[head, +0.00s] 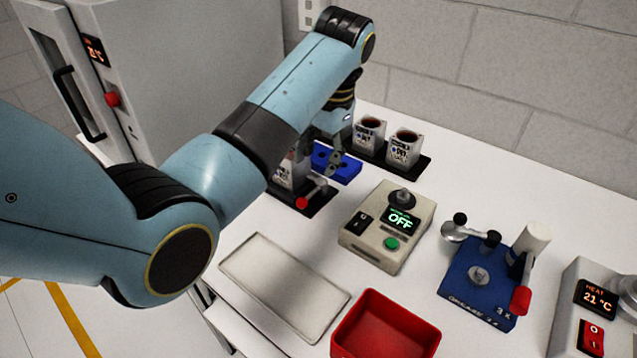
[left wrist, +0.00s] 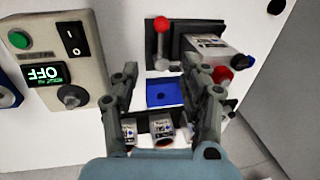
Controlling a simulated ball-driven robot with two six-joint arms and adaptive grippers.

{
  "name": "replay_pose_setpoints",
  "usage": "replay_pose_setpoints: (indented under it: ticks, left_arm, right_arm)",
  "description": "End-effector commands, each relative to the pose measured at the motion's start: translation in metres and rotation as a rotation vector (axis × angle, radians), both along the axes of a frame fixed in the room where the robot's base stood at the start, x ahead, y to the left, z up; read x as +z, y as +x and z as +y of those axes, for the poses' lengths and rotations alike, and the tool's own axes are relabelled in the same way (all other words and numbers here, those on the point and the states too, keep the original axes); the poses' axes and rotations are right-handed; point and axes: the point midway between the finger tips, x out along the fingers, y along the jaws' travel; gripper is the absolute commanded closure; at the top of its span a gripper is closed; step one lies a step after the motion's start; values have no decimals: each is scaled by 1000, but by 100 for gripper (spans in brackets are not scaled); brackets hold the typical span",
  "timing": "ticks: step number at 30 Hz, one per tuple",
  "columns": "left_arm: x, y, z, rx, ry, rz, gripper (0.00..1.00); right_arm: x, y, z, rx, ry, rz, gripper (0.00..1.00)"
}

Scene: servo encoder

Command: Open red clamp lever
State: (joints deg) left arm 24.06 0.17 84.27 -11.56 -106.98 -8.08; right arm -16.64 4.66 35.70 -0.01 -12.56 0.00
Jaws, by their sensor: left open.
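A blue fixture (head: 480,280) at the right of the bench in the head view carries a red lever handle (head: 521,300) beside a white cylinder. A second lever with a red ball knob (head: 302,203) stands on a black base at the centre left; the knob also shows at the top of the left wrist view (left wrist: 161,24). My left gripper (head: 334,162) is above the blue block, partly hidden by its arm. In the left wrist view its fingers (left wrist: 163,85) are spread and empty, with the ball-knob lever beyond them. My right gripper is not in view.
A blue block (head: 345,170) lies under the left gripper, with two labelled cups (head: 404,148) behind. A beige box reading OFF (head: 390,225), a metal tray (head: 283,285), a red bin (head: 385,325) and a heater unit (head: 598,310) occupy the white bench.

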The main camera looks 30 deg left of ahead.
Motion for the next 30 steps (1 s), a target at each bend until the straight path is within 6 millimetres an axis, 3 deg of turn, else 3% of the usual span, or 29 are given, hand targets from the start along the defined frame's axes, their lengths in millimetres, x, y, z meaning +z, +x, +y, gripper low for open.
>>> replay_pose_setpoints:
  ticks: [4, 10, 15, 21, 29, 30]
  left_arm:
    - [-21, -2, 5, 1, 2, 8, 55]
    - [-61, -1, 12, 1, 0, 6, 55]
    - [-89, -1, 18, 0, 0, 4, 55]
    - [-102, 0, 20, 0, 0, 1, 55]
    - [-103, 0, 21, 0, 0, 1, 55]
    - [-103, 0, 21, 0, 0, 1, 60]
  right_arm:
    - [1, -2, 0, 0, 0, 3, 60]
    - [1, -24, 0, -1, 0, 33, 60]
    - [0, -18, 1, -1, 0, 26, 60]
    - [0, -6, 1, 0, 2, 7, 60]
    - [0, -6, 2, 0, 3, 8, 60]
    - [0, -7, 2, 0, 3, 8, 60]
